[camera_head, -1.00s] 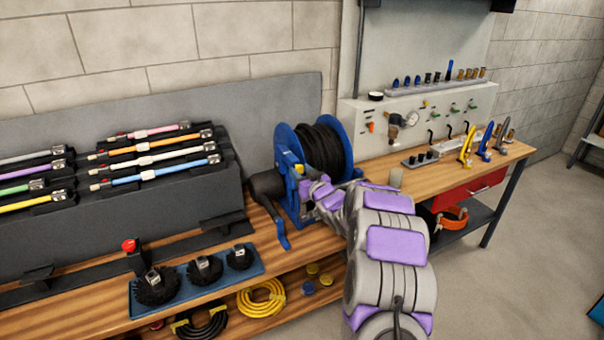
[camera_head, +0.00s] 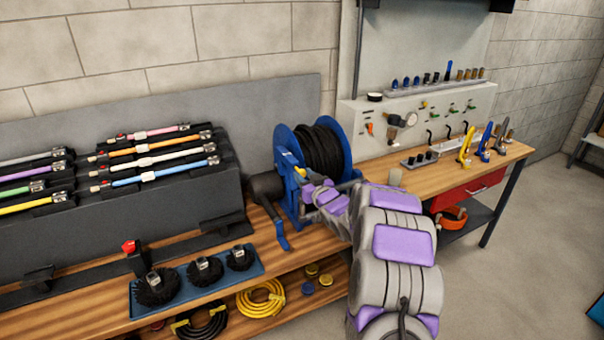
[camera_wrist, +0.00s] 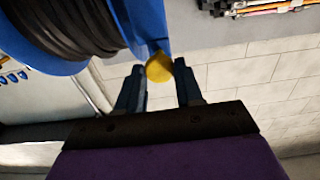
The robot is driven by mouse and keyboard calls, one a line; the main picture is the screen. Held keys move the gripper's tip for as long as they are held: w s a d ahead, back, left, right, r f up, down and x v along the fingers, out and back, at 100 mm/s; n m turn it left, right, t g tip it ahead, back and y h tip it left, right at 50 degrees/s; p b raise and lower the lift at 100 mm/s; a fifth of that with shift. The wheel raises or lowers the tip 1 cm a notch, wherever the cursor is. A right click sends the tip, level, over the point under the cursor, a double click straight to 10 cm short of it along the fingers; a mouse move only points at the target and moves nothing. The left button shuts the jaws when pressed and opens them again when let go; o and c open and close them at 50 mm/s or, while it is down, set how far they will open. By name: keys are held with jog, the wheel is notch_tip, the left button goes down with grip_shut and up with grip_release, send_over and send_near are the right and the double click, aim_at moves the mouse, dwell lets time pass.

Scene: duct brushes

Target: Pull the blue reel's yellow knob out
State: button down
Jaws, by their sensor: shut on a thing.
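The blue reel (camera_head: 284,150) stands upright on the wooden bench, wound with black hose (camera_head: 322,150). It fills the upper left of the wrist view (camera_wrist: 50,62). Its yellow knob (camera_wrist: 159,67) is a small round piece at the edge of the blue frame, between my two fingers in the wrist view. My gripper (camera_wrist: 160,84) is shut on the knob, with one finger on each side. In the head view my gripper (camera_head: 304,178) is at the front of the reel's frame, and the knob is mostly hidden there.
A blue tray with black brushes (camera_head: 203,270) sits at the front left of the bench. A panel with gauges and valves (camera_head: 440,115) stands right of the reel. Hose coils (camera_head: 261,299) lie on the lower shelf.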

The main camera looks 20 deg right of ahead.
jog(key=shift+f, duration=0.15)
jog(key=c, duration=1.2)
grip_release()
jog(key=shift+s, duration=0.1)
jog(key=o, duration=0.3)
jog(key=shift+s+d, duration=0.1)
jog(key=shift+s, duration=0.1)
jog(key=shift+o, duration=0.6)
jog(key=shift+w, duration=0.1)
jog(key=shift+s, duration=0.55)
jog(key=s+p, duration=0.2)
jog(key=s, duration=1.4)
jog(key=shift+d+p, duration=0.35)
jog(key=shift+p, duration=0.05)
